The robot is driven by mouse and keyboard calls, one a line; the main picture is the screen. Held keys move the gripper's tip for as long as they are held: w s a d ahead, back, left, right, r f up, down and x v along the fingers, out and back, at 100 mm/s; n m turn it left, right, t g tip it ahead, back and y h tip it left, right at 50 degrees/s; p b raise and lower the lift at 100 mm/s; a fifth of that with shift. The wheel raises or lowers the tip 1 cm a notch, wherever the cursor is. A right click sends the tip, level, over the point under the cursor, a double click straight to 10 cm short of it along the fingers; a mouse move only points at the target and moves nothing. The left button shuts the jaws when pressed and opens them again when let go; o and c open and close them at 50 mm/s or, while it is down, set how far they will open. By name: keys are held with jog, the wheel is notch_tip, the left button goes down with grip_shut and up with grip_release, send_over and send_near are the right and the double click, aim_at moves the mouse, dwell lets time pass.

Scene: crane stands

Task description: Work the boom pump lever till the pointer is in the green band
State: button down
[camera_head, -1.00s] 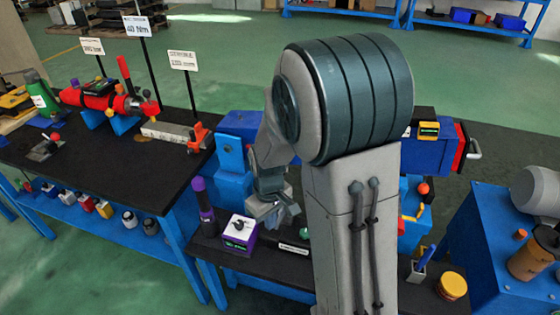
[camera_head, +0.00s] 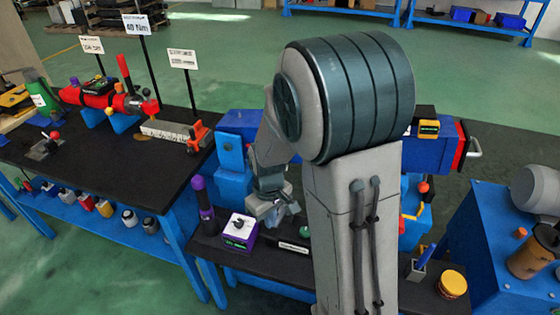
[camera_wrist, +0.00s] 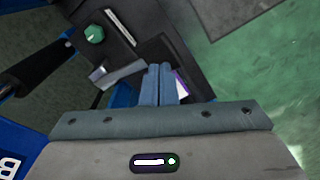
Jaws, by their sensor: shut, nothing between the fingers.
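My gripper (camera_head: 276,208) is low beside the front bench in the head view, partly hidden by my arm. In the wrist view its two blue fingers (camera_wrist: 155,85) are together with nothing between them. The blue boom (camera_head: 240,122) shows behind my arm, its middle hidden. A black-grip lever (camera_wrist: 38,68) lies at the left of the wrist view, apart from the fingers; I cannot tell whether it is the pump lever. A small yellow-and-black unit (camera_head: 428,129) sits on the boom, too small to read. I cannot make out the pointer or green band.
A yellow-lidded jar (camera_head: 452,284) stands right. The left bench (camera_head: 110,180) holds red equipment.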

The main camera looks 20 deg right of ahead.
jog(key=shift+f+b, duration=4.05)
jog(key=shift+f, duration=0.9)
notch_tip(320, 180, up, 10)
jog(key=p, duration=0.7)
jog(key=shift+p, duration=0.4)
jog(key=shift+f, duration=0.1)
jog(key=s+d+r+m+t, duration=0.2)
jog(key=s+r+m, duration=0.3)
jog(key=s+r, duration=0.8)
jog(key=shift+d+r+t, duration=0.35)
jog(key=shift+r+t, duration=0.05)
jog(key=shift+r, duration=0.35)
